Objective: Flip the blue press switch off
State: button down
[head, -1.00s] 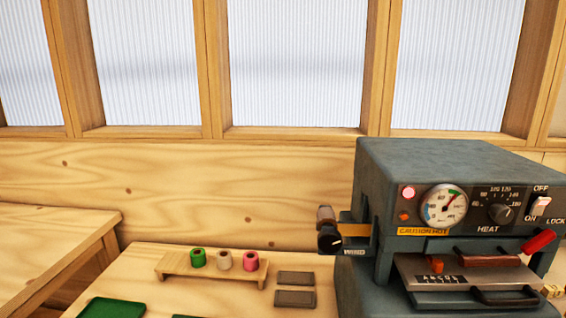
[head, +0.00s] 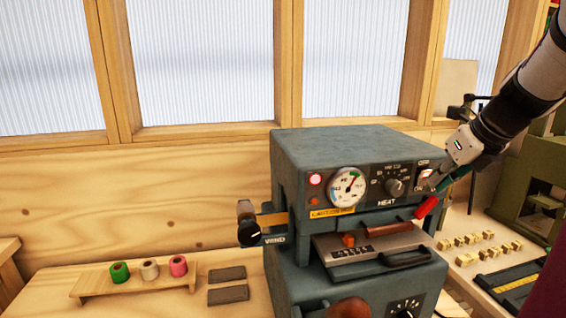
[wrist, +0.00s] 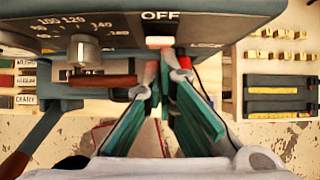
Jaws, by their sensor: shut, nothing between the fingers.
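The blue-grey press (head: 340,145) stands on the table in the head view. Its white switch (head: 426,173) is at the right of the front panel, partly covered by my gripper (head: 437,183). In the wrist view the switch (wrist: 158,42) sits just below the OFF label, its lower part behind the fingertips. My gripper (wrist: 171,62) has its fingertips together, empty, right at the switch; I cannot tell whether they touch it. The round lamp (head: 316,180) at the panel's left glows pinkish red.
The heat knob (head: 394,187) is left of the switch, and a red-ended lever (head: 427,207) is below. Foil rolls (head: 150,270) stand on a wooden rack at the left. Small letter blocks (head: 480,245) lie on the right. A green machine (head: 540,185) stands at the far right.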

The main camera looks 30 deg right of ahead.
jog(key=shift+w+d+r+g+p, duration=0.1)
jog(key=shift+w+r+g+p, duration=0.25)
jog(key=shift+p, duration=0.8)
jog(key=shift+r+p, duration=0.65)
jog(key=shift+r, duration=0.15)
jog(key=shift+s, duration=0.1)
